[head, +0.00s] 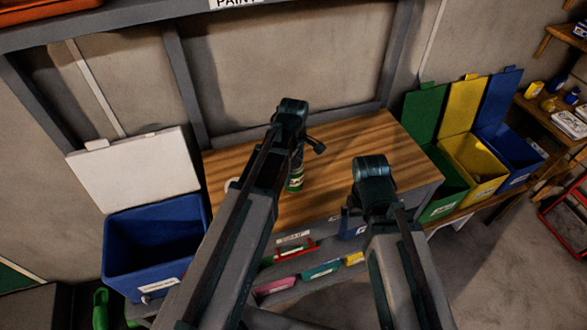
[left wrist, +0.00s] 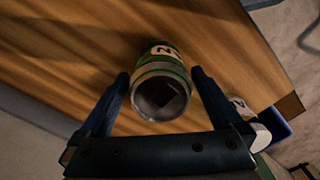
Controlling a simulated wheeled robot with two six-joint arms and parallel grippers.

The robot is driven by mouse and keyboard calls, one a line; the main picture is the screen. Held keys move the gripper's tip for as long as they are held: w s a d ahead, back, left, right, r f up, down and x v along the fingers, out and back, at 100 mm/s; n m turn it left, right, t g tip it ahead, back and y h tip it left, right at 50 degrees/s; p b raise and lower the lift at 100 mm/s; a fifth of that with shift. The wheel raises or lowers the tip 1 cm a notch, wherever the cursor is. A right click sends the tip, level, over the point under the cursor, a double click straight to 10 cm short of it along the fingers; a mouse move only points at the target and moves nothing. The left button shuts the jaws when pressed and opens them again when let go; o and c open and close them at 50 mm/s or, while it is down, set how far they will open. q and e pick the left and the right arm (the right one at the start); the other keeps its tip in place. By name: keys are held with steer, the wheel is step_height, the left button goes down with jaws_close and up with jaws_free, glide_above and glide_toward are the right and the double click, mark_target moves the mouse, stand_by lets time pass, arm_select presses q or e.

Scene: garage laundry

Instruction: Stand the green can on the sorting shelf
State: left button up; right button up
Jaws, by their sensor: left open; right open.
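The green can (head: 295,181) with a pale label stands on the wooden worktop (head: 345,150), partly hidden by my left arm in the head view. In the left wrist view the can (left wrist: 163,65) shows its dark, hollow-looking end towards the camera. My left gripper (left wrist: 162,88) is open, with one finger to each side of the can's near end; I cannot tell whether they touch it. My right gripper (head: 351,216) is open, mostly hidden by its own wrist, near the worktop's front edge. I cannot tell for sure which shelf is the sorting shelf.
A blue bin (head: 155,245) with a raised white lid stands left. Green, yellow (head: 474,168) and blue bins stand right. A wooden shelf (head: 545,112) with small containers is far right. A pale item (left wrist: 240,104) lies near the worktop edge. An overhead shelf (head: 130,20) crosses the top.

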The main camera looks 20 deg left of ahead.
arm_select(q)
step_height(320, 180, up, 12)
steer(key=p, duration=1.2)
steer(key=shift+r, duration=0.15)
steer(key=shift+f, duration=0.2)
step_height(320, 180, down, 12)
steer(key=b, duration=1.2)
